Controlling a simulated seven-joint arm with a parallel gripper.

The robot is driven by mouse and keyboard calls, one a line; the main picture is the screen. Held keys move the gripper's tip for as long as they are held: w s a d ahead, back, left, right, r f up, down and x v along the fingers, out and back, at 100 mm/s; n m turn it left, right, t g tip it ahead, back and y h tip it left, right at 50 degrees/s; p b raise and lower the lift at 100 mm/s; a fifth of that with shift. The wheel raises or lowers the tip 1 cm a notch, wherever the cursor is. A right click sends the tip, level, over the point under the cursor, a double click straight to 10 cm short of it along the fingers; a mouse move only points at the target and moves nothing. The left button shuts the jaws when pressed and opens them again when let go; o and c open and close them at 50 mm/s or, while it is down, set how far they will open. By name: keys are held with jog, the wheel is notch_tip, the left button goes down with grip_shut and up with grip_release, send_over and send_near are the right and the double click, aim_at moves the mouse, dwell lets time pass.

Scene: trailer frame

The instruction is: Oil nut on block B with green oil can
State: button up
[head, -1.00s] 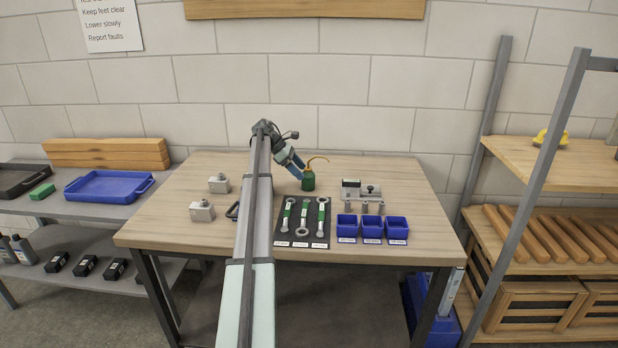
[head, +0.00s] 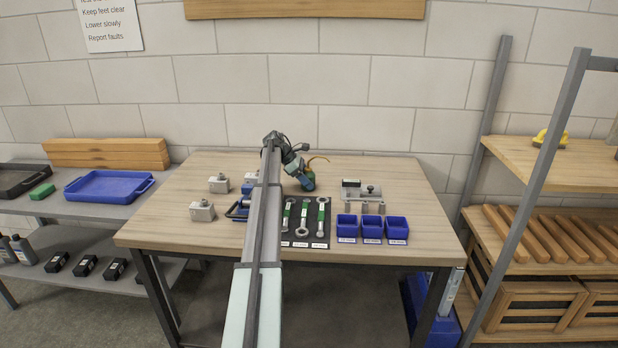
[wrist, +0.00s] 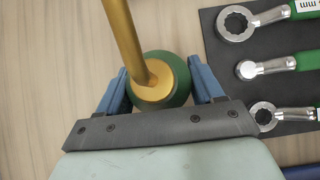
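The green oil can (head: 309,182) stands on the table near the middle back, with a thin brass spout curving up. In the wrist view the green can (wrist: 181,97) shows its brass cap and spout from above, between the two blue fingers of my gripper (wrist: 160,88). The fingers lie close along both sides of the can; whether they press on it is unclear. In the head view my gripper (head: 306,182) is low beside the can and partly covers it. Grey blocks with small fittings on top, one at the back (head: 219,183) and one in front (head: 202,210), stand left; their letters are unreadable.
A dark mat (head: 301,240) holds several green-handled wrenches (head: 321,216). Blue bins (head: 372,228) stand to their right, and a grey fixture (head: 360,190) stands behind the bins. My arm hides part of the table's middle.

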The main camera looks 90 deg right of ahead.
jog(key=c, duration=0.5)
jog(key=shift+r, duration=3.05)
jog(key=shift+c, duration=0.2)
